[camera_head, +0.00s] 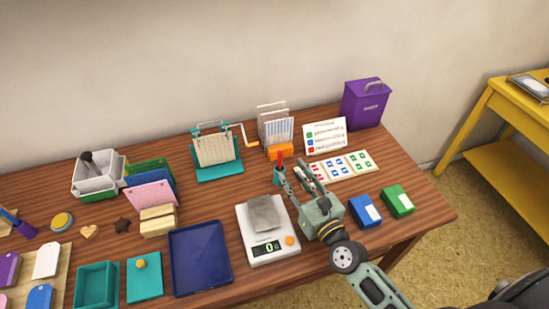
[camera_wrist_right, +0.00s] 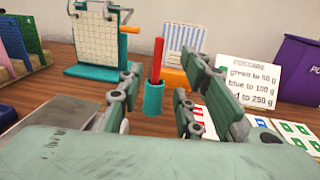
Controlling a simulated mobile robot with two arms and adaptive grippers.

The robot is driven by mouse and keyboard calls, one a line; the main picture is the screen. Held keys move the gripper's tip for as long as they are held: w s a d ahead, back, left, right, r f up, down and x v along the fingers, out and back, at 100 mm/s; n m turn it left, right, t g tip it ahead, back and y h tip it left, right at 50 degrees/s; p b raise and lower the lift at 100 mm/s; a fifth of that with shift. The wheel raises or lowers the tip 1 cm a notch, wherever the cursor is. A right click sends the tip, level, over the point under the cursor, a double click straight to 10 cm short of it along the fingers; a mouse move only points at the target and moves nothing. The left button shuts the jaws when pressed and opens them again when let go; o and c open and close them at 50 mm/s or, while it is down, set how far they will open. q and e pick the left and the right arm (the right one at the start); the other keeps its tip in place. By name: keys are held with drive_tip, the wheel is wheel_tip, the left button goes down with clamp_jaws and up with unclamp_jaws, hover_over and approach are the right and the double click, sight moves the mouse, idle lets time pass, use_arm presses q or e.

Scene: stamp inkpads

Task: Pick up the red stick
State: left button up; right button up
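The red stick (camera_head: 280,159) stands upright in a small teal cup (camera_head: 279,176) on the table, behind the scale. In the right wrist view the red stick (camera_wrist_right: 158,59) rises from the teal cup (camera_wrist_right: 153,98), between my open fingers and beyond them. My right gripper (camera_head: 292,178) is open and empty, with its fingertips close to the cup; it also shows in the right wrist view (camera_wrist_right: 160,85). I cannot tell whether a finger touches the cup. My left gripper is not in view.
A white scale (camera_head: 253,250) reading 0 holds a grey slab. An orange holder (camera_head: 280,151) with cards and a teal calendar-like stand (camera_head: 219,172) stand behind. A price sign (camera_head: 325,135), stamp sheets (camera_head: 357,163), a blue box (camera_head: 366,210) and a green box (camera_head: 398,200) are to the right.

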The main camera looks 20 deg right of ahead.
sight(281, 160)
drive_tip(key=shift+w+r, duration=0.1)
drive_tip(key=shift+w, duration=0.2)
drive_tip(key=shift+w+a+r+p, duration=0.1)
drive_tip(key=shift+w+a+p, duration=0.1)
drive_tip(key=shift+w, duration=0.35)
drive_tip(key=shift+w+a+p, duration=0.1)
drive_tip(key=shift+w+p, duration=0.05)
drive_tip(key=shift+w, duration=0.35)
drive_tip(key=w, duration=0.1)
drive_tip(key=w+a+p, duration=0.1)
drive_tip(key=w, duration=0.1)
drive_tip(key=shift+w, duration=0.2)
drive_tip(key=shift+w+a, duration=0.1)
drive_tip(key=shift+w, duration=0.5)
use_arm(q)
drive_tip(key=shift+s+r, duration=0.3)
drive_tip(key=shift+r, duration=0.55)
use_arm(e)
clamp_jaws()
